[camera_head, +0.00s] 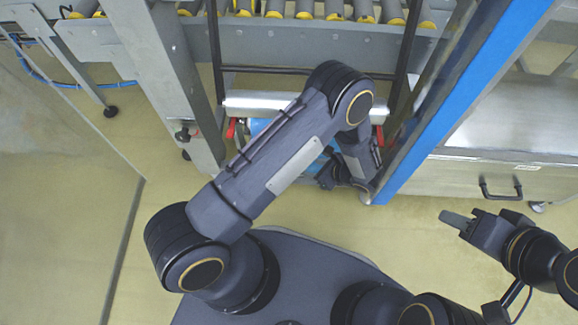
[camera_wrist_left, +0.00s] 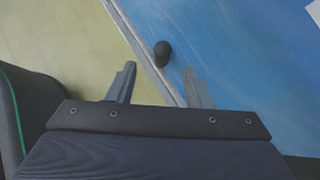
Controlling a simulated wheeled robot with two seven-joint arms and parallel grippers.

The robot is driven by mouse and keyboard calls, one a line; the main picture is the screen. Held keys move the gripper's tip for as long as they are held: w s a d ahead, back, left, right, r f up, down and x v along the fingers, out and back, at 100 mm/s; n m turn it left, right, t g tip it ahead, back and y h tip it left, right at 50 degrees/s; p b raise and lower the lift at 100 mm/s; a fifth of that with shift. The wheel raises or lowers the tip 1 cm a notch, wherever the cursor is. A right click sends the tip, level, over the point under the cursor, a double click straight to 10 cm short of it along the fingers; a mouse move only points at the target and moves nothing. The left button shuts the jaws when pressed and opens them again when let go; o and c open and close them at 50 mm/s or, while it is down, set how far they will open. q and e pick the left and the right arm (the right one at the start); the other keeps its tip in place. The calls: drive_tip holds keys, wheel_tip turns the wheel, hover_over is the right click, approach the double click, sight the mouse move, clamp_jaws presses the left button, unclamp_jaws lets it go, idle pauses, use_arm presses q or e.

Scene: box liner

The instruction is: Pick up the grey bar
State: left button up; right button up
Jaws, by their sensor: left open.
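A pale silver-grey bar (camera_head: 275,103) lies crosswise inside the machine frame in the head view, partly hidden behind my left arm. I cannot tell for sure that it is the task's bar. My left gripper (camera_head: 338,178) is low, below and to the right of this bar, beside the blue post and partly hidden by the arm. In the left wrist view its two fingers (camera_wrist_left: 160,85) are apart and empty. A thin grey edge of a blue panel and a black knob (camera_wrist_left: 162,53) show between and beyond them. My right gripper (camera_head: 458,219) is over the floor at right, its opening unclear.
A blue post (camera_head: 465,100) stands close to the right of my left gripper. A roller conveyor (camera_head: 300,10) crosses the top. A metal cabinet (camera_head: 495,130) with a black handle is at right. Red clips (camera_head: 231,128) flank the blue part under the bar. Floor at left is clear.

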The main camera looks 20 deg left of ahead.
use_arm(q)
drive_tip(key=b+x, duration=0.3)
drive_tip(key=x, duration=0.4)
drive_tip(key=shift+w+a+f, duration=0.1)
drive_tip(key=shift+w+f, duration=0.05)
drive_tip(key=shift+f, duration=0.2)
drive_tip(key=shift+r, duration=0.1)
clamp_jaws()
